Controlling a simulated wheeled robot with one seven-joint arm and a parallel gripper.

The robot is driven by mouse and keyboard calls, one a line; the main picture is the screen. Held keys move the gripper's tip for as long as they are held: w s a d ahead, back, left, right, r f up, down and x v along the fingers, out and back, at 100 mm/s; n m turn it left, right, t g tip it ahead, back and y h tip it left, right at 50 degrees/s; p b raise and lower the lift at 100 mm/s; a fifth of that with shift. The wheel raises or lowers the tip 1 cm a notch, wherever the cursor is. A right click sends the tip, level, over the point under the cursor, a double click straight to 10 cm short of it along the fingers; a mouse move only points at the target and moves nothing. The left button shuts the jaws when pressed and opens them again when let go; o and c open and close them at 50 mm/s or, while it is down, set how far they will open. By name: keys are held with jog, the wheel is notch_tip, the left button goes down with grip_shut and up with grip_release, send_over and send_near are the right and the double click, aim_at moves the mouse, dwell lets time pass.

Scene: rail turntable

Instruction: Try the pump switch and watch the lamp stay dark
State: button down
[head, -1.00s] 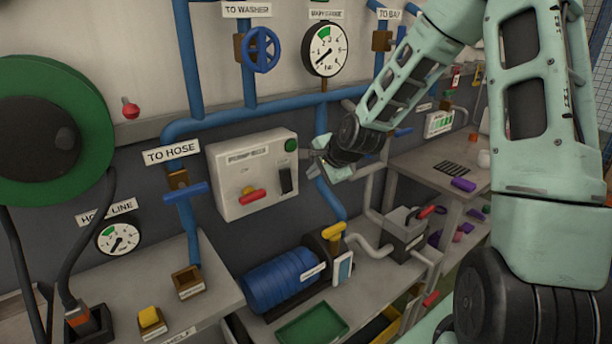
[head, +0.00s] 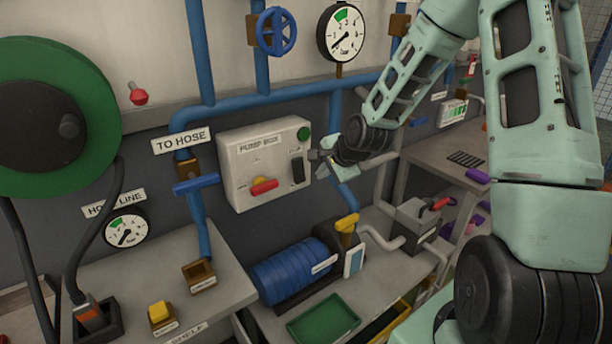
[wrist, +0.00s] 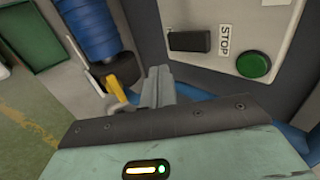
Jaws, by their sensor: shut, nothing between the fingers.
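The pale pump box (head: 240,172) hangs on the wall below the blue pipe. A black switch (head: 298,171) sits on its right side; it also shows in the wrist view (wrist: 190,41) near a STOP label. A round green lamp (head: 304,133) at the box's upper right looks dull and unlit; the wrist view shows it dark green too (wrist: 254,66). My gripper (head: 318,165) is shut and empty, just right of the black switch. In the wrist view its fingers (wrist: 158,85) lie below the switch; I cannot tell whether they touch the box.
A red handle (head: 264,187) sits on the box front. A blue valve lever (head: 196,184) is to its left. Below are a blue motor-like cylinder (head: 290,272), a yellow-handled valve (head: 346,224) and a green tray (head: 323,318). A grey pipe passes right of the box.

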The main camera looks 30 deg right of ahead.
aim_at(301, 178)
jog(key=w+f+p, duration=0.1)
jog(key=w, duration=0.1)
jog(key=w+f+p, duration=0.1)
jog(key=w+f, duration=0.1)
jog(key=w, duration=0.1)
jog(key=w+f+p, duration=0.1)
jog(key=w+f, duration=0.1)
jog(key=shift+w+a, duration=0.15)
jog(key=shift+w, duration=0.2)
jog(key=shift+f, duration=0.1)
jog(key=shift+w+f+t+b, duration=0.15)
jog(key=shift+f+t+b, duration=0.25)
jog(key=shift+b, duration=0.6)
jog(key=shift+w+b, duration=0.15)
jog(key=shift+b, duration=0.25)
jog(key=shift+r+p, duration=0.3)
jog(key=shift+p, duration=0.05)
jog(key=shift+r, duration=0.1)
